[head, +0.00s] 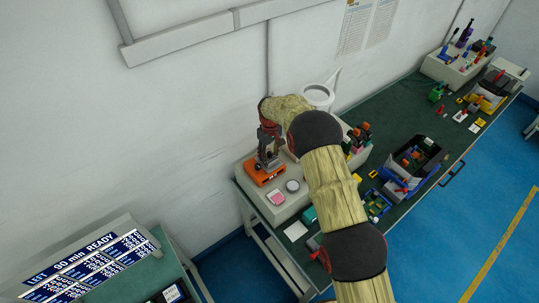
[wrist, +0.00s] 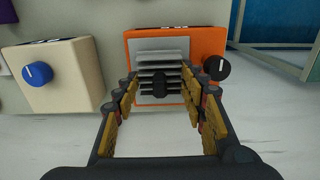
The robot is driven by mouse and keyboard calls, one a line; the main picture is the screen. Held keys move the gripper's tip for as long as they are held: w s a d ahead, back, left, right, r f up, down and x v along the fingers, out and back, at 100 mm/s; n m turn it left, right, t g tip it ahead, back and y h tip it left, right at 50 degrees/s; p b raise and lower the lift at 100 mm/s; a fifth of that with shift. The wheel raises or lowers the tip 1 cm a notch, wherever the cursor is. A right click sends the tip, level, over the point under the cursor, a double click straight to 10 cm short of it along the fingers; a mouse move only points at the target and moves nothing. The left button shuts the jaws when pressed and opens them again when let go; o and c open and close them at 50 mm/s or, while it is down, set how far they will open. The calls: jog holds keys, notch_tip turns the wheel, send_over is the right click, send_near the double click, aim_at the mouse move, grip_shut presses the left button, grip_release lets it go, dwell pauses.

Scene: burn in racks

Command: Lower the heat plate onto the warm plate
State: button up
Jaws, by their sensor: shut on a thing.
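The warm plate is an orange box (wrist: 200,42) with a grey top and a black dial on its right, ahead of my gripper in the wrist view. In the head view the orange box (head: 261,178) stands at the bench's near-left end, under my gripper (head: 268,158). My gripper (wrist: 160,85) is shut on the heat plate, a grey finned block (wrist: 162,57) with a black grip in its middle. The heat plate is over the grey top of the orange box. I cannot tell whether it touches that top or hangs slightly above it.
A cream box (wrist: 60,75) with a blue dial stands left of the orange box in the wrist view. A pink pad (head: 276,198) and a round grey-white disc (head: 292,186) lie nearby. The wall is close behind.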

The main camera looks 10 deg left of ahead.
jog(key=shift+f+b, duration=0.5)
jog(key=shift+b, duration=0.4)
dwell(0.6)
dwell(0.3)
jog(key=o, duration=1.2)
jog(key=shift+o, duration=0.7)
jog(key=shift+r, duration=0.1)
notch_tip(320, 180, up, 12)
jog(key=shift+f, duration=0.15)
jog(key=shift+w, duration=0.1)
